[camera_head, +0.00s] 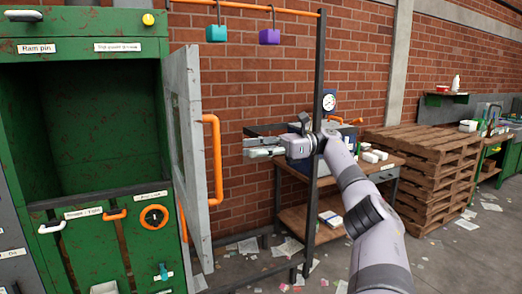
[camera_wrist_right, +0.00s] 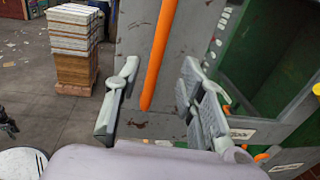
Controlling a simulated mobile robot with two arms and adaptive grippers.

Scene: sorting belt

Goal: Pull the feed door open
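The feed door (camera_head: 188,130) is a grey, worn panel hinged on a green cabinet. It stands swung well open, and the dark green chamber (camera_head: 95,125) behind it is exposed. An orange bar handle (camera_head: 214,160) is on the door's outer face. My right gripper (camera_head: 250,148) is to the right of the handle, apart from it, pointing towards it. The right wrist view shows the gripper's fingers (camera_wrist_right: 160,70) spread and empty, with the handle (camera_wrist_right: 158,55) ahead between them and the door (camera_wrist_right: 135,45) behind.
The green cabinet (camera_head: 95,240) has more handles and an orange ring below the chamber. A workbench (camera_head: 320,215) and stacked pallets (camera_head: 425,165) stand right; papers litter the floor.

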